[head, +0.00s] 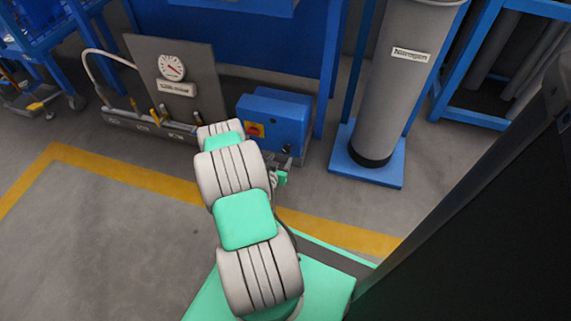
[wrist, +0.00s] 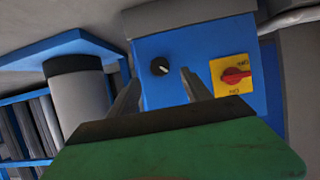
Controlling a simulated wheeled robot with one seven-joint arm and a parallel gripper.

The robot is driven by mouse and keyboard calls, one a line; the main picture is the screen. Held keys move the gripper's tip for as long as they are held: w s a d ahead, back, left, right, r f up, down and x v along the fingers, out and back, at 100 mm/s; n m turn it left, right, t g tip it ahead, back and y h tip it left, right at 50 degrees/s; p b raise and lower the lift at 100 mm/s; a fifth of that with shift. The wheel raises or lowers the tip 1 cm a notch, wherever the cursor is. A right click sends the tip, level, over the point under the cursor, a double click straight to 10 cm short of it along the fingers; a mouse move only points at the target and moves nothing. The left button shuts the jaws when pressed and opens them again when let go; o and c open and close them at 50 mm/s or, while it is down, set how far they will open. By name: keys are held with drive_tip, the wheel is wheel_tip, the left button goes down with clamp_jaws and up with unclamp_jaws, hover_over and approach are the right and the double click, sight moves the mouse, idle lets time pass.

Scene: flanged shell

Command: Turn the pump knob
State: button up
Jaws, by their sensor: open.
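The pump knob (wrist: 159,67) is a small round black knob with a white mark on the blue pump box (wrist: 195,50). It also shows as a small dark spot on the box front in the head view (head: 286,149), near my gripper. My gripper (wrist: 160,84) is open in the wrist view, its two grey fingers pointing at the box. In the head view my arm partly hides the gripper.
A red rotary switch (wrist: 236,75) on a yellow plate sits beside the knob, right of the fingers. A grey nitrogen cylinder (head: 395,80) stands on a blue base to the right. A gauge panel (head: 182,75) with yellow-handled valves stands left. Open floor lies in front.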

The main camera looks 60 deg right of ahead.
sight(286, 151)
drive_tip(key=b+x, duration=0.2)
drive_tip(key=x, duration=0.5)
drive_tip(key=shift+s+a+b, duration=0.1)
drive_tip(key=shift+s+b, duration=0.05)
drive_tip(key=shift+b, duration=0.25)
drive_tip(key=shift+d+f, duration=0.1)
drive_tip(key=shift+d, duration=0.3)
clamp_jaws()
